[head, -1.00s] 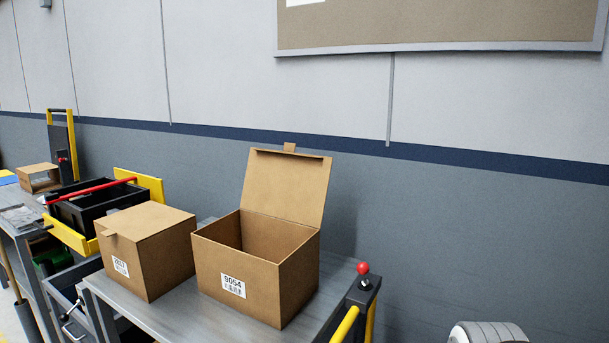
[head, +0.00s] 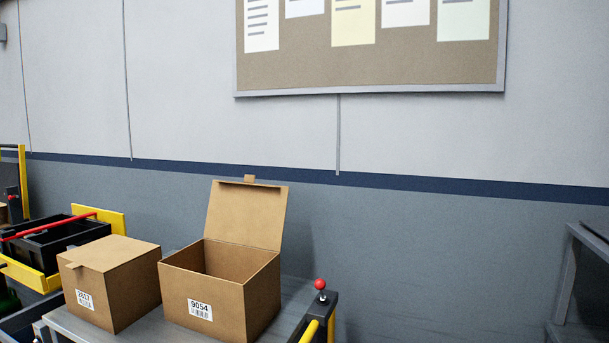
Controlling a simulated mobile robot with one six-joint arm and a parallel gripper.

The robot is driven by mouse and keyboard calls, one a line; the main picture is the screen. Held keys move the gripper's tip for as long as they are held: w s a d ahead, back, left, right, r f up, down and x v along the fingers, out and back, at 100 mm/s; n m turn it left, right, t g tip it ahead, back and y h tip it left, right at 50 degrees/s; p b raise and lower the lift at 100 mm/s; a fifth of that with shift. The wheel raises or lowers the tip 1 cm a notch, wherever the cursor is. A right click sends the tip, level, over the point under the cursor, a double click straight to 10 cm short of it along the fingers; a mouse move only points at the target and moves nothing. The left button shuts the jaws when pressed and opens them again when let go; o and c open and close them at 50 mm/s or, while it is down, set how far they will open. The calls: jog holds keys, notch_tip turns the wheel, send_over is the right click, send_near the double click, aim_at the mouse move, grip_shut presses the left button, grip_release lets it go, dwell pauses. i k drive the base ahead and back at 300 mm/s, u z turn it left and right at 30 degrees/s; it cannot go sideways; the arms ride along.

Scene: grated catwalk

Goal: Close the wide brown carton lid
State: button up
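A wide brown carton (head: 228,307) with a label reading 9054 stands on a grey metal table. Its lid (head: 247,215) is open and stands up from the back edge, leaning slightly back, with a small tab on top. The carton's inside shows as empty as far as I can see. My gripper is not in view.
The grey table (head: 76,328) ends at the right by a yellow handle and a red-knobbed lever (head: 320,285). A black bin (head: 58,242) with yellow ends stands at the left. A grey frame (head: 568,275) is at the right edge. A notice board (head: 370,70) hangs on the wall.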

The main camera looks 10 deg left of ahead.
aim_at(249, 213)
jog(key=z, duration=2.2)
jog(key=k, duration=2.15)
jog(key=u, duration=2.05)
jog(key=i, duration=1.7)
jog(key=u, duration=0.05)
